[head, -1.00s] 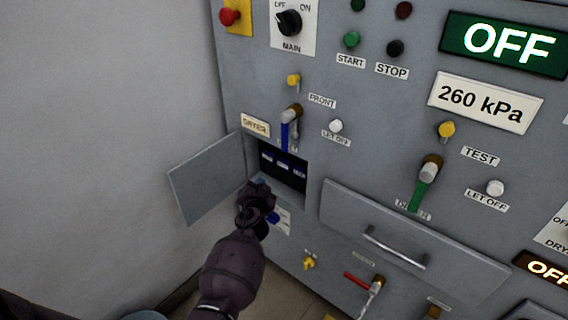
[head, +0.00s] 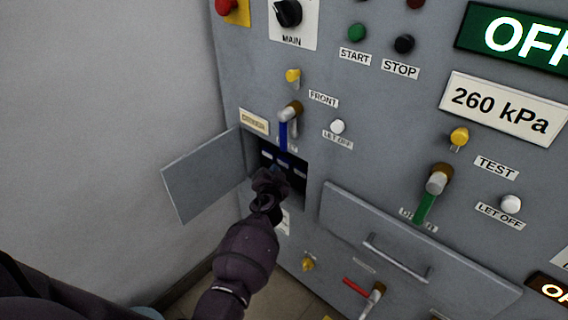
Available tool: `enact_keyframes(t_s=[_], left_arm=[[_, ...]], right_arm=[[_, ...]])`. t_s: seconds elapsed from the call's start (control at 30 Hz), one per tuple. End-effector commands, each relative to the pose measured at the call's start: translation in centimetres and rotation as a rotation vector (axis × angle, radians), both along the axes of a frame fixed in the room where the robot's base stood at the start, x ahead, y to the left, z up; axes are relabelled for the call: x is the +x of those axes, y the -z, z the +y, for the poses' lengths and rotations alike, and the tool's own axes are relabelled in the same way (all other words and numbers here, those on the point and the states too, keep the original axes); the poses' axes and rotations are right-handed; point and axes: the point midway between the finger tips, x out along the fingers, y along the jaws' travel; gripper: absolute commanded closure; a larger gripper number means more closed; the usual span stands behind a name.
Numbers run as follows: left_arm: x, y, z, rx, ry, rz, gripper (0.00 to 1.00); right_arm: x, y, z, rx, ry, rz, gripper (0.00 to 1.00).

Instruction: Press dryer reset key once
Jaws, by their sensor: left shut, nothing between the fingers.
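The dryer recess (head: 293,190) is a dark opening in the grey panel, below the DRYER label (head: 254,121). Its grey door (head: 203,176) stands open to the left. Inside is a row of small keys with pale labels (head: 283,163), too small to read. My left gripper (head: 272,176) is shut and empty at the mouth of the recess, in front of the lower keys. It hides part of the row, and I cannot tell whether it touches a key. My right gripper is not in view.
A blue-handled valve (head: 284,133) sits just above the recess. A drawer front with a bar handle (head: 398,257) is to the right. A red-handled valve (head: 356,287) and a yellow fitting (head: 308,264) are below. Bare wall lies to the left.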

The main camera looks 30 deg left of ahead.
Motion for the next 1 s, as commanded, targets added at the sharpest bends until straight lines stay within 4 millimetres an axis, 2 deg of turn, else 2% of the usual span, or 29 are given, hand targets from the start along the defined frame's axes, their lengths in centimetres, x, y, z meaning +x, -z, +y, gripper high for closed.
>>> enact_keyframes(t_s=[1.0], left_arm=[[-0.01,0.02,-0.01,0.0,0.0,0.0,1.0]], right_arm=[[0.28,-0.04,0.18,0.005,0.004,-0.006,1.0]])
